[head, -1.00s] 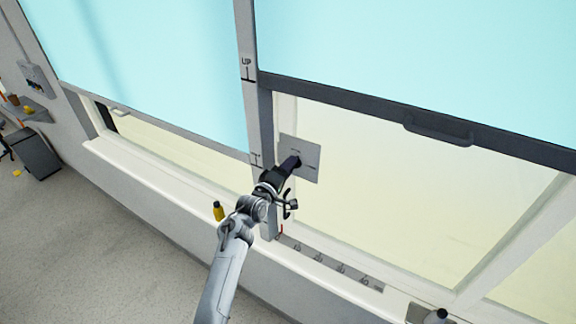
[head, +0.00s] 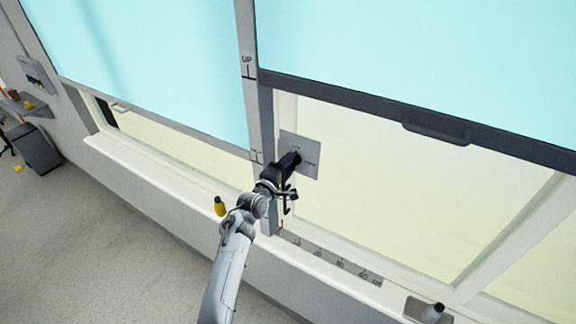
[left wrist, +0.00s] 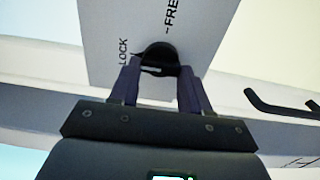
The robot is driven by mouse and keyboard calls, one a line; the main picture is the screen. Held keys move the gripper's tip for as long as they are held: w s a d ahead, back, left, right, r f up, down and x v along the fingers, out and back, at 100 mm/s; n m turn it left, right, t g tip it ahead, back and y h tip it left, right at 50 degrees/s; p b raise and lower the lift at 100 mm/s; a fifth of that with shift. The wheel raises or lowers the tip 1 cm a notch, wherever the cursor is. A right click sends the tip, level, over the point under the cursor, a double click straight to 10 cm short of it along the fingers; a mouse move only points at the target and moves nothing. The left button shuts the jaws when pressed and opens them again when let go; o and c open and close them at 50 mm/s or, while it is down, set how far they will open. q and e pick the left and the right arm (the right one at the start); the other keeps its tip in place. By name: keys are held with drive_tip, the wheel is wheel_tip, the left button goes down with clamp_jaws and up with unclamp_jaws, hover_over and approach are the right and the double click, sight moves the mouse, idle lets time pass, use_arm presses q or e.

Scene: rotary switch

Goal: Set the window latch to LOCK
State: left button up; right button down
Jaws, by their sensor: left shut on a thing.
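The window latch is a dark round knob (left wrist: 158,60) on a grey plate (head: 307,148) fixed by the window frame. In the left wrist view the plate (left wrist: 110,30) carries the word LOCK to the left of the knob and FREE, partly cut off, at the upper right. A small pale mark shows on the knob near the fingers, but which word it points to I cannot tell. My left gripper (left wrist: 159,80) is shut on the knob, one dark finger on each side. It also shows at the plate in the head view (head: 292,160), hiding most of the knob. My right gripper is out of view.
Pale blue blinds (head: 150,60) cover the upper windows, with a dark bottom rail and handle (head: 438,132) at right. A yellow bottle (head: 219,206) stands on the sill left of my arm.

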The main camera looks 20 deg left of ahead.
use_arm(q)
drive_tip(key=o, duration=1.1)
drive_tip(key=shift+c, duration=0.2)
drive_tip(key=s+a+b, duration=0.1)
drive_tip(key=s+a, duration=0.1)
drive_tip(key=s, duration=0.8)
drive_tip(key=shift+s, duration=0.35)
